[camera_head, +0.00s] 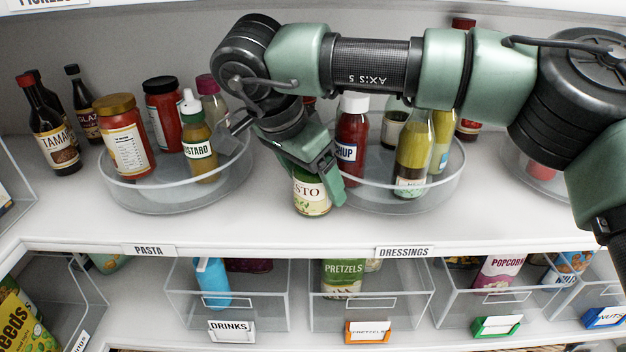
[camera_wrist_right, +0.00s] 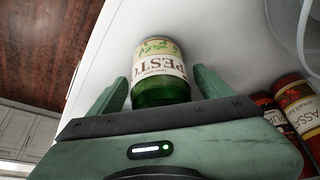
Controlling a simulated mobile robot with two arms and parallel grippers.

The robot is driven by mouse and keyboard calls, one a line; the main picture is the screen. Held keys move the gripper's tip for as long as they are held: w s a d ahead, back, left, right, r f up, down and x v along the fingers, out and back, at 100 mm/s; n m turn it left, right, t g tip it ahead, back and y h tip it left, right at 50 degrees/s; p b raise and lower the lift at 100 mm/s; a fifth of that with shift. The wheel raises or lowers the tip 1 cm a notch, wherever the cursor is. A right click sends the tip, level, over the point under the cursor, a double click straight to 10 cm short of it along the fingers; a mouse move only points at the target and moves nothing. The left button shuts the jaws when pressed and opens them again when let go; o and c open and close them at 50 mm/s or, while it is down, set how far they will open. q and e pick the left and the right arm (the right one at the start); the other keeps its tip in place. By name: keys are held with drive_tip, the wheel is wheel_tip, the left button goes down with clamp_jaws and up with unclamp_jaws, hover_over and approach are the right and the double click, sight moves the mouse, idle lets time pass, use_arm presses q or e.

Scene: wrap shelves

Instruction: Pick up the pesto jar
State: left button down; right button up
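The pesto jar (camera_head: 312,197) stands on the white shelf between two clear turntables, with a cream label and green contents. My right gripper (camera_head: 318,180) reaches down over it from above and hides its top. In the right wrist view the jar (camera_wrist_right: 160,72) sits between the two green fingers of the right gripper (camera_wrist_right: 163,80). Narrow gaps seem to show between the fingers and the glass, so the gripper looks open around the jar. My left gripper is not in view.
The left turntable (camera_head: 150,200) holds a mustard bottle (camera_head: 198,150) and red jars. The right turntable (camera_head: 400,203) holds a ketchup bottle (camera_head: 352,135) and dressings, close beside the jar. Tall dark bottles (camera_head: 48,130) stand at the left. Clear bins (camera_head: 228,315) line the shelf below.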

drive_tip(key=c, duration=1.5)
clamp_jaws()
drive_tip(key=shift+r, duration=0.1)
